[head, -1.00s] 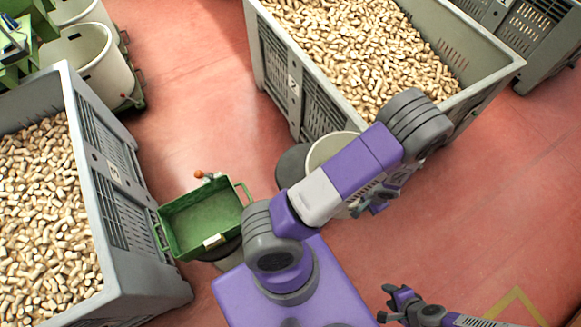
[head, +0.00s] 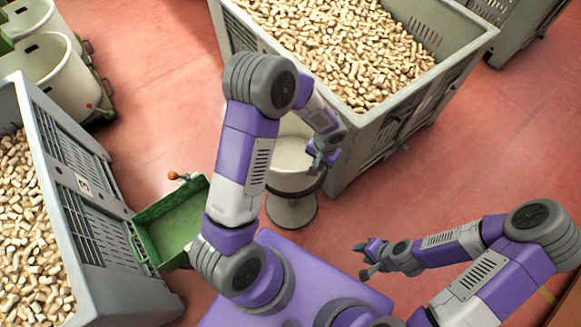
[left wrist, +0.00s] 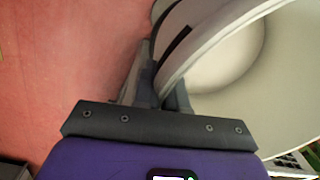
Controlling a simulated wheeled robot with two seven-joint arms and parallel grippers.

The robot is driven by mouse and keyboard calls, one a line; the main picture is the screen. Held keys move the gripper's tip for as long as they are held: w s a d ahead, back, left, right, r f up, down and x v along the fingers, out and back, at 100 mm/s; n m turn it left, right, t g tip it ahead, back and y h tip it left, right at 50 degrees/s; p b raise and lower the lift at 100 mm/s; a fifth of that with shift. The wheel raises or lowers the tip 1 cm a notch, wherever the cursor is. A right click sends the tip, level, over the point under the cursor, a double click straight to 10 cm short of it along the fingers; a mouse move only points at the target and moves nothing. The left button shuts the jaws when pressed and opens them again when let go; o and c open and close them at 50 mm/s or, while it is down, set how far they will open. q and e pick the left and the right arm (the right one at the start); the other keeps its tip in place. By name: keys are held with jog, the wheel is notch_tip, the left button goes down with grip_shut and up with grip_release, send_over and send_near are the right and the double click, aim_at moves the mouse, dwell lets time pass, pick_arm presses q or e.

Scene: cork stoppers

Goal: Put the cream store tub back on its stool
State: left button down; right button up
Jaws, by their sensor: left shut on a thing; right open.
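The cream tub (head: 290,152) is in the middle of the head view, in front of the back crate. My left gripper (head: 318,165) is shut on the right side of its rim. In the left wrist view the jaws (left wrist: 160,88) pinch the tub's wall (left wrist: 178,62), with its pale inside at the right. The stool (head: 291,212) is directly below the tub, with its dark seat edge showing around the tub's bottom. I cannot tell whether the tub touches the seat. My left arm hides part of the tub's left side. My right gripper (head: 368,258) is open and empty.
A grey crate of corks (head: 390,125) stands behind the tub, and another (head: 75,215) at the left. A green tray (head: 172,222) with an orange-knobbed handle is left of my base. Cream bins (head: 45,60) stand at the far left. Red floor is clear at the right.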

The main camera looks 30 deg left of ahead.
pick_arm(q)
jog(key=w+a+r+b, duration=0.1)
jog(key=w+r+b, duration=0.2)
jog(key=b, duration=0.1)
jog(key=f+b, duration=0.1)
jog(key=f, duration=0.2)
jog(key=f+b, duration=0.1)
jog(key=f, duration=0.2)
jog(key=f+b, duration=0.1)
jog(key=f, duration=0.2)
jog(key=shift+a+f, duration=0.25)
jog(key=shift+f, duration=0.1)
pick_arm(e)
notch_tip(320, 180, down, 9)
jog(key=shift+r, duration=0.1)
pick_arm(q)
jog(key=shift+f+b, duration=0.15)
jog(key=shift+b, duration=0.2)
jog(key=c, duration=1.2)
grip_release()
